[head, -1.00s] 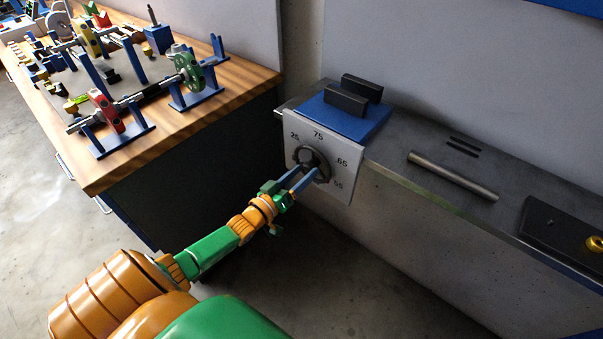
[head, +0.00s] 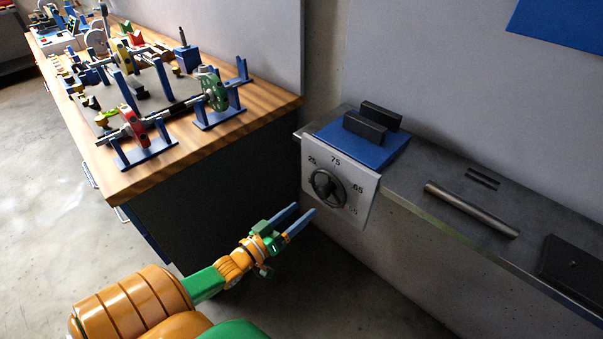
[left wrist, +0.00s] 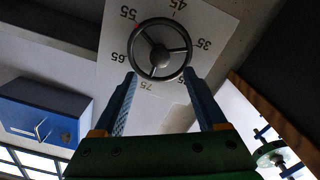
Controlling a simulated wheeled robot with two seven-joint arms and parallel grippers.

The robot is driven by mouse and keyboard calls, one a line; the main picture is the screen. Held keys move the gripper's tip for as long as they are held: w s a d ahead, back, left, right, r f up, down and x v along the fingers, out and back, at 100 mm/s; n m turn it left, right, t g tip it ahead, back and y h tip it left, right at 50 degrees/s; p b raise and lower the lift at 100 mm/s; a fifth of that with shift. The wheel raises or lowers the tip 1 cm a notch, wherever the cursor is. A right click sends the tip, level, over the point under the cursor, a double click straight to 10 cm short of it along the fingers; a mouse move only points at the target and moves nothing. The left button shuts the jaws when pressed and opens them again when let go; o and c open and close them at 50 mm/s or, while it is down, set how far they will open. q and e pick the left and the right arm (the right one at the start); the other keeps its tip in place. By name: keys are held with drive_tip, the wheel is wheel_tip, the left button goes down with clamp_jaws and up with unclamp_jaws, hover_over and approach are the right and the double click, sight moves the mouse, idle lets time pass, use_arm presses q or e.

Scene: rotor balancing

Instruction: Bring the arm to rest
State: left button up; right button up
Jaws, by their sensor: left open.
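My left gripper (head: 298,219) is open and empty, with its two blue fingers apart. It is in front of and below the dark handwheel (head: 327,188) on the white numbered dial plate (head: 362,193), clear of both in the head view. In the left wrist view the three-spoked handwheel (left wrist: 160,49) shows beyond the spread fingers (left wrist: 163,92), with numbers around it. My left arm (head: 205,284) reaches in from the lower left, over the floor. My right gripper is out of view.
A wooden bench (head: 205,142) at the left carries rotors on blue stands, including a green rotor (head: 214,90) and a red one (head: 134,128). A grey shelf (head: 415,165) at the right holds a blue block with black bars and a metal rod (head: 470,209). Floor below is clear.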

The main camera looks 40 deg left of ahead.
use_arm(q)
drive_tip(key=s+d+f+m+g+y, duration=0.1)
drive_tip(key=s+f+g, duration=0.35)
drive_tip(key=f, duration=0.55)
drive_tip(key=s+d+f+m+g+y, duration=0.15)
drive_tip(key=s+f+g, duration=0.35)
drive_tip(key=f, duration=0.5)
drive_tip(key=s+d+f+m+g, duration=0.2)
drive_tip(key=s+d+f+g, duration=0.1)
drive_tip(key=s, duration=0.8)
drive_tip(key=s+d+f+m+g+h+p, duration=0.1)
drive_tip(key=s+d+f+m+g, duration=0.1)
drive_tip(key=s+d+f+g, duration=0.2)
drive_tip(key=s+d+f, duration=0.1)
drive_tip(key=s+f, duration=0.2)
drive_tip(key=s, duration=0.4)
drive_tip(key=shift+d+f, duration=0.3)
drive_tip(key=shift+d, duration=0.1)
